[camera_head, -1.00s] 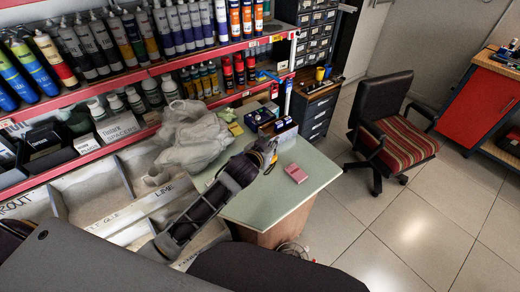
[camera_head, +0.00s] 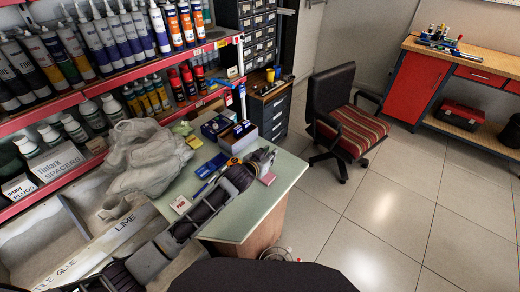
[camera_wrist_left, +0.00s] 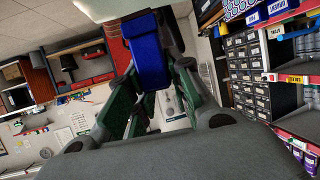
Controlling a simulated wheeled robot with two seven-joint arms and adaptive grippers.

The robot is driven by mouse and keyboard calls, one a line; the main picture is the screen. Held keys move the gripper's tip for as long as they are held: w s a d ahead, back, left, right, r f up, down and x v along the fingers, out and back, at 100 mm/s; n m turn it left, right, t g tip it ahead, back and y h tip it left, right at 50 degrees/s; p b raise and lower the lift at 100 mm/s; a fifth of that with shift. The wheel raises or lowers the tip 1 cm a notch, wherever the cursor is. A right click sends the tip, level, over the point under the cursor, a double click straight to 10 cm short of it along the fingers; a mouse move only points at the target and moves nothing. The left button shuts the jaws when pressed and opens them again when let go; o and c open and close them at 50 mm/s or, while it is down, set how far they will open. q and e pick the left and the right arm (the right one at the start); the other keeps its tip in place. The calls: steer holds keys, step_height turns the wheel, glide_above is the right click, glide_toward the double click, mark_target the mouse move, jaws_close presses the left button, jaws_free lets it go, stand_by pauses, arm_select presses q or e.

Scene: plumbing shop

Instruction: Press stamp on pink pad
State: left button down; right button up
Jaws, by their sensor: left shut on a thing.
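The pink pad (camera_head: 268,178) lies on the green-topped table (camera_head: 233,218), partly hidden by my left gripper. My left gripper (camera_head: 265,158) is over the table, just behind the pad in the head view; whether it touches anything there I cannot tell. In the left wrist view a blue block (camera_wrist_left: 148,62), apparently the stamp, is at the fingers, and the left gripper (camera_wrist_left: 150,105) is shut on it. The stamp's lower end is hard to make out. My right gripper is not in view.
A crumpled grey bag (camera_head: 150,155) and several small boxes (camera_head: 240,140) crowd the table's back and left. A small white card (camera_head: 180,204) lies near its left edge. Shelves of bottles stand at left. A striped chair (camera_head: 350,130) is at right, with clear floor around it.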

arm_select(q)
steer(key=shift+s+d+f, duration=0.1)
steer(key=shift+d+f, duration=0.2)
steer(key=shift+f, duration=0.15)
